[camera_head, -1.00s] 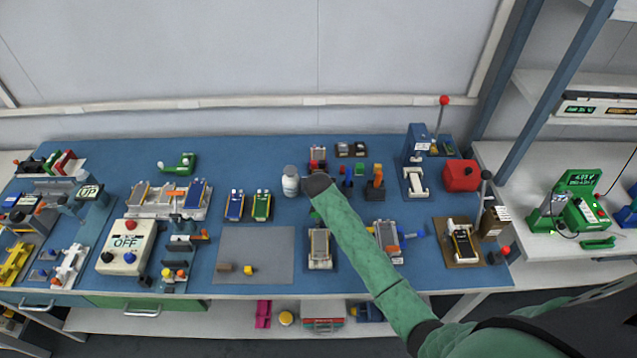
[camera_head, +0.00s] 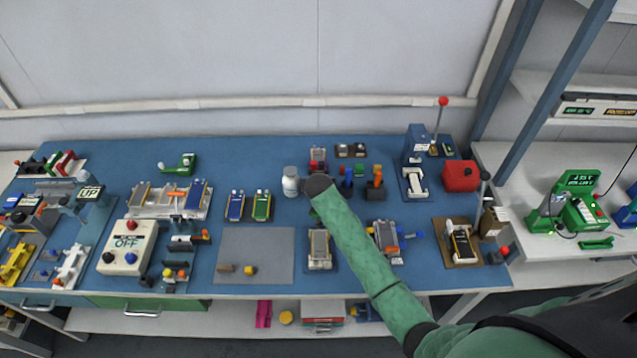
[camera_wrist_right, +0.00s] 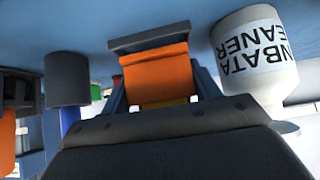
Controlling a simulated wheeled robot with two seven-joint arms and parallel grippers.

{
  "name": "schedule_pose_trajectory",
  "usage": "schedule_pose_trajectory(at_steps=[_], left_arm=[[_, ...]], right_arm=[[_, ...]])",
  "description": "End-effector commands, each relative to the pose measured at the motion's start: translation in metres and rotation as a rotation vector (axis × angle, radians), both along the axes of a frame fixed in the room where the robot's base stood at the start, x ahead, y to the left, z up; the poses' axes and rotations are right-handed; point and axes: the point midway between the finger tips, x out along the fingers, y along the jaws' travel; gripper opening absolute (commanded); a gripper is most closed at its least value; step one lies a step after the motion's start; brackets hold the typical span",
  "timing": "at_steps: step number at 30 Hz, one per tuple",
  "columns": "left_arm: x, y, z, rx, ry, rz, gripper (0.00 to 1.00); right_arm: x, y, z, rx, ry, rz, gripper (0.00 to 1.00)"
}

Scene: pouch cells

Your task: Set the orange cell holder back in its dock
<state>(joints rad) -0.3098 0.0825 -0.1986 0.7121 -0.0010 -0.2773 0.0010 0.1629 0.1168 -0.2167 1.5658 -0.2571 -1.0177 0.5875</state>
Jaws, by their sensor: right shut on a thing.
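My right arm reaches in from the right in the head view, and its dark wrist end (camera_head: 318,184) hangs over the back middle of the blue bench. The gripper's fingers are hidden under it there. In the right wrist view my right gripper (camera_wrist_right: 160,88) is shut on an orange block with a dark grey plate along its edge, which looks like the orange cell holder (camera_wrist_right: 156,70). The holder sits between the blue fingers. I cannot tell whether it touches the bench or a dock. The dock is not clearly identifiable. My left gripper is not in view.
A white bottle (camera_head: 291,181) stands close beside the gripper; it also shows in the right wrist view (camera_wrist_right: 254,55). An orange-topped stand (camera_head: 376,180) and a small blue item (camera_head: 347,181) stand to the right. A grey mat (camera_head: 255,252) lies in front left, mostly bare.

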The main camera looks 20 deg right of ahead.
Motion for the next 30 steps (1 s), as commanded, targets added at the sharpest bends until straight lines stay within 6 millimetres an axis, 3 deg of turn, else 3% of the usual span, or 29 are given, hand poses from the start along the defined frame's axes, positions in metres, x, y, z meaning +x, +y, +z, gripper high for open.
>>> schedule_pose_trajectory(at_steps=[26,27,30], left_arm=[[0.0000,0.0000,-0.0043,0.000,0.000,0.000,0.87],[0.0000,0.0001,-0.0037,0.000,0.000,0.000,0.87],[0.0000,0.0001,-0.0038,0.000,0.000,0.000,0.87]], right_arm=[[0.0001,-0.0003,-0.0090,0.000,0.000,0.000,0.40],[0.0001,-0.0003,-0.0081,0.000,-0.001,0.000,0.69],[0.0001,-0.0003,-0.0083,0.000,0.000,0.000,0.87]])
